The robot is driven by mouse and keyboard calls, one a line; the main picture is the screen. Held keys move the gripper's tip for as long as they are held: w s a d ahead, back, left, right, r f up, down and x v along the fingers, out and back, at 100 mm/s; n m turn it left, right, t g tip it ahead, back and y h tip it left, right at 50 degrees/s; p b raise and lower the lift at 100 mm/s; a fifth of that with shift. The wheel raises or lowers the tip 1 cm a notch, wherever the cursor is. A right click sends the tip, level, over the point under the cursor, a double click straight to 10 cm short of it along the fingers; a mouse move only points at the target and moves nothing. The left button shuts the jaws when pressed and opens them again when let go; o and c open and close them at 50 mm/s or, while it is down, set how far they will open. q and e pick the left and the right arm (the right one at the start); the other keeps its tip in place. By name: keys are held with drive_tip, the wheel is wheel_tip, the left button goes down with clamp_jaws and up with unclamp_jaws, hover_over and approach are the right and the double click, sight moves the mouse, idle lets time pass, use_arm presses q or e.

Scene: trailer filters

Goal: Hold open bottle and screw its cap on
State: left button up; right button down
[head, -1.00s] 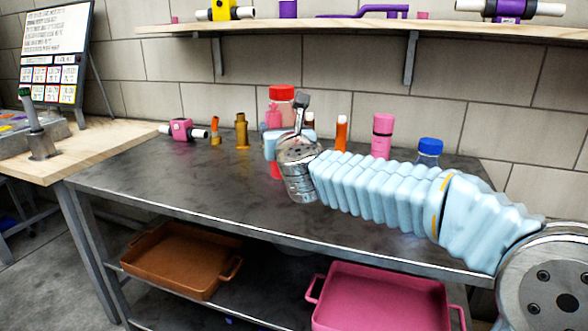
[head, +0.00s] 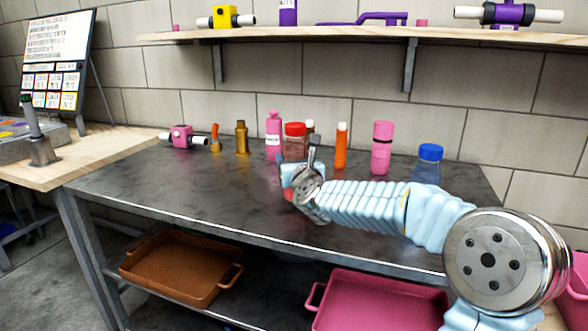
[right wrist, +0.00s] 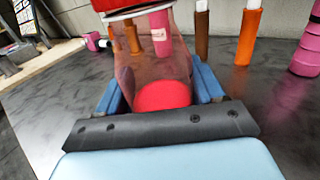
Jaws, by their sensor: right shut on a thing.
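A clear reddish jar with a red cap at its top (head: 295,130) is over the dark table, left of the orange bottle. My right gripper (head: 291,176) is shut on its lower part; a red bit shows beneath the fingers. In the right wrist view the jar (right wrist: 150,50) stands between the two blue finger pads of the gripper (right wrist: 160,88), with a red round part low between them. Its cap is cut off by the top edge. I cannot tell whether the jar touches the table. My left gripper is not in view.
Behind stand a pink bottle (head: 273,122), an orange bottle (head: 341,150), a pink cylinder (head: 382,148) and a blue-capped jar (head: 430,152). A brass bottle (head: 241,138) and a pink valve (head: 181,137) stand left. The table's front left (head: 170,195) is clear.

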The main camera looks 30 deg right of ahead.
drive_tip(key=shift+a+f, duration=0.1)
drive_tip(key=shift+f, duration=0.85)
drive_tip(key=shift+f+b, duration=0.15)
drive_tip(key=shift+b, duration=0.15)
drive_tip(key=shift+c, duration=0.7)
unclamp_jaws()
drive_tip(key=shift+s+r+p, duration=0.1)
drive_tip(key=shift+r+p, duration=0.1)
drive_tip(key=shift+p, duration=0.1)
drive_tip(key=b+v, duration=0.3)
drive_tip(key=v, duration=0.8)
drive_tip(key=shift+s+a, duration=0.15)
drive_tip(key=shift+s, duration=0.25)
